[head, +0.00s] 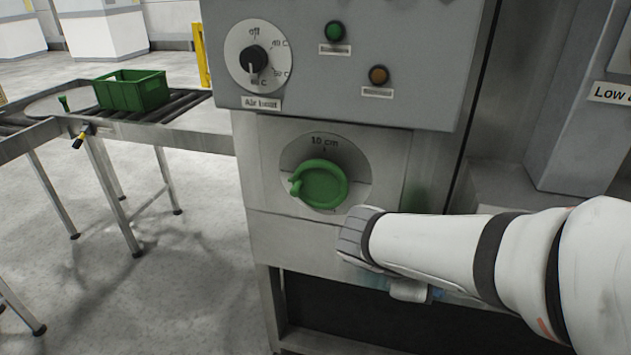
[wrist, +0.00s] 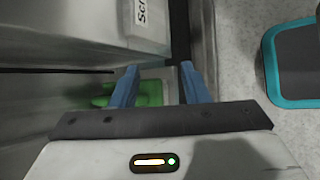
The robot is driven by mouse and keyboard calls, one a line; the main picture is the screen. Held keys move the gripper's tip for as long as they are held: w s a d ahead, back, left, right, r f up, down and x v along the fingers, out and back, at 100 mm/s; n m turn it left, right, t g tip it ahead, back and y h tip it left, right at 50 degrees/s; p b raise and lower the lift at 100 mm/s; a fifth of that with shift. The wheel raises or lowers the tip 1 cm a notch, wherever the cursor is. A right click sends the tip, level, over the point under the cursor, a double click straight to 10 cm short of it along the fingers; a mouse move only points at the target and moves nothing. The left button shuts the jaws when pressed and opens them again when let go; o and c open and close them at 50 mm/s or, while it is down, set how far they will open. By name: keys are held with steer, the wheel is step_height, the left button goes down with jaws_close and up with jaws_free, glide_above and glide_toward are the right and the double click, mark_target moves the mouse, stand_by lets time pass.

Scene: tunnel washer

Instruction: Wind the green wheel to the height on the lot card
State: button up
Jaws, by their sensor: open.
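The green wheel (head: 324,184) is mounted on a round plate on the machine's front panel. Its handle knob (head: 296,187) sits at the left of its rim. The plate reads "10 cm" (head: 324,141) above the wheel. In the wrist view, part of the green wheel (wrist: 150,92) shows behind and between my fingers. My gripper (wrist: 158,70) is open, with two blue fingers apart and nothing seen held. In the head view my wrist is just below and right of the wheel, and the fingers are mostly hidden. I cannot make out a lot card.
A rotary dial (head: 254,59) is above the wheel, with green (head: 335,31) and amber (head: 379,75) lamps beside it. A green crate (head: 132,90) stands on a roller conveyor (head: 185,106) at left. A teal-edged dark mat (wrist: 298,62) lies on the floor.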

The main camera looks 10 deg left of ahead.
steer(key=w+a+r+n+t+b, duration=0.1)
steer(key=w+a+n+t, duration=0.35)
steer(key=a+n, duration=0.35)
steer(key=n+t+y+b, duration=0.1)
steer(key=n+t+y, duration=0.5)
steer(key=n+t, duration=0.3)
glide_toward(293, 195)
steer(key=w, duration=0.2)
steer(key=shift+n+g, duration=0.3)
steer(key=shift+g, duration=0.05)
steer(key=w, duration=0.5)
steer(key=w+d, duration=0.1)
steer(key=w, duration=0.1)
steer(key=shift+w+r, duration=0.25)
steer(key=shift+r, duration=0.15)
jaws_close()
